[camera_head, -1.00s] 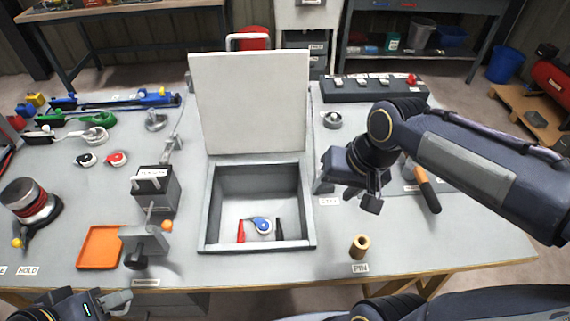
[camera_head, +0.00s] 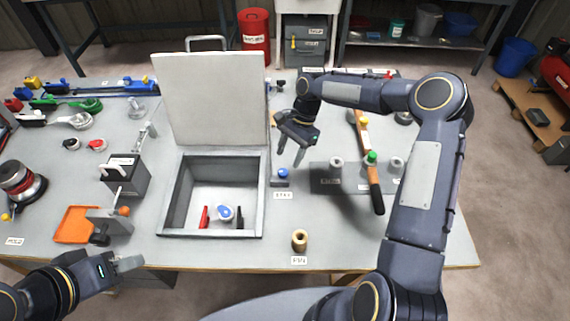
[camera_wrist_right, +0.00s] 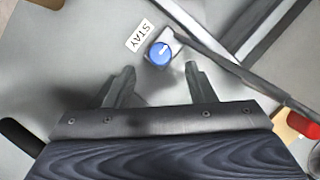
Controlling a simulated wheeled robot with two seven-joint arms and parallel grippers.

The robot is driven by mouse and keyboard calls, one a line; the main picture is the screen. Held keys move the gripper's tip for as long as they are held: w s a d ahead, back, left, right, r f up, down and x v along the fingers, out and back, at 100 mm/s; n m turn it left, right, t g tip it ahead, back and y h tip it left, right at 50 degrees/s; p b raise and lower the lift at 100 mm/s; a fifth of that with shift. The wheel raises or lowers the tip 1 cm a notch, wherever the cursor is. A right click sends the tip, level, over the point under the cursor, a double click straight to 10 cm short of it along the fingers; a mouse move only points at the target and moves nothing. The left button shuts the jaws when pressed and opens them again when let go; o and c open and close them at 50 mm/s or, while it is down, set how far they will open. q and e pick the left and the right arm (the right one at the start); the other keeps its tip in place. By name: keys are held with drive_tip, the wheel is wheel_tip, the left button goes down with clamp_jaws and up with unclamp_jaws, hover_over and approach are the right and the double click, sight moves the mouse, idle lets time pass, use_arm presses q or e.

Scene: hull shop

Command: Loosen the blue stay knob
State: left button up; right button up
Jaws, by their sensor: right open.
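The blue stay knob (camera_head: 282,173) sits on the bench just right of the open box, behind a STAY label (camera_head: 283,195). In the right wrist view the round blue knob (camera_wrist_right: 160,53) has a white mark on its face and lies just beyond the fingertips, roughly centred between them. My right gripper (camera_head: 289,158) is open and empty, fingers down, above and slightly behind the knob in the head view; no contact shows. My left gripper (camera_head: 128,264) is low at the front left, away from the knob; its finger gap is unclear.
The open box (camera_head: 170,205) has its pale lid (camera_head: 212,98) standing upright beside my right gripper. A tan PIN cylinder (camera_head: 300,240) stands in front. An orange tray (camera_head: 77,224) lies at left.

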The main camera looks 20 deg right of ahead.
sight(283, 171)
drive_tip(key=shift+p+x, duration=0.45)
drive_tip(key=shift+x, duration=2.2)
drive_tip(key=c, duration=1)
